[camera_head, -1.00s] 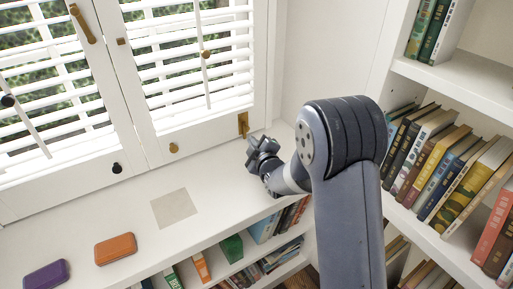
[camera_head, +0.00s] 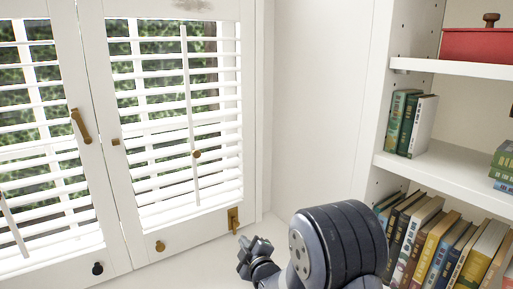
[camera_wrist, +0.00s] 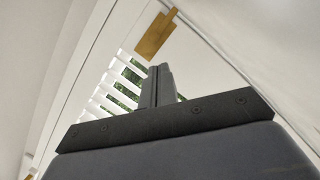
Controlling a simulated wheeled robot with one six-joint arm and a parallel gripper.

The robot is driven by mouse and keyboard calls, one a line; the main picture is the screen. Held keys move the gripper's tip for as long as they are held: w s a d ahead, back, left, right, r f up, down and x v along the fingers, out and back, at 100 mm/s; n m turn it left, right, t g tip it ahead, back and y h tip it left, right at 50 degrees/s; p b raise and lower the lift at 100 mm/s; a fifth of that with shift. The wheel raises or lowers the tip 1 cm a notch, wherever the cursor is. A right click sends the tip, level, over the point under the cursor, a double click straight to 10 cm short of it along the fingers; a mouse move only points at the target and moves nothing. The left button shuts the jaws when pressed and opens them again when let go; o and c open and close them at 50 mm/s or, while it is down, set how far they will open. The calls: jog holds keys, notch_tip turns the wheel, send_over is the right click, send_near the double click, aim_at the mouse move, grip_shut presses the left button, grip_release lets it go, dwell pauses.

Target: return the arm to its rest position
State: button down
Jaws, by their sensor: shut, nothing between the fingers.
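My gripper (camera_head: 246,252) shows low in the head view, above the white sill and close to the shuttered window. My dark grey arm rises from the bottom edge just right of it. In the wrist view my gripper (camera_wrist: 158,72) has its fingers together with nothing between them. The brass latch (camera_wrist: 155,35) on the window frame shows just beyond the fingers there, and it also shows in the head view (camera_head: 233,218).
The white shutters (camera_head: 180,120) fill the left. A white bookshelf (camera_head: 445,165) with rows of books (camera_head: 435,240) and a red box (camera_head: 485,44) stands at the right. The white wall (camera_head: 315,110) between them is bare.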

jog(key=x, duration=0.7)
jog(key=shift+w+f, duration=0.2)
jog(key=shift+w, duration=0.2)
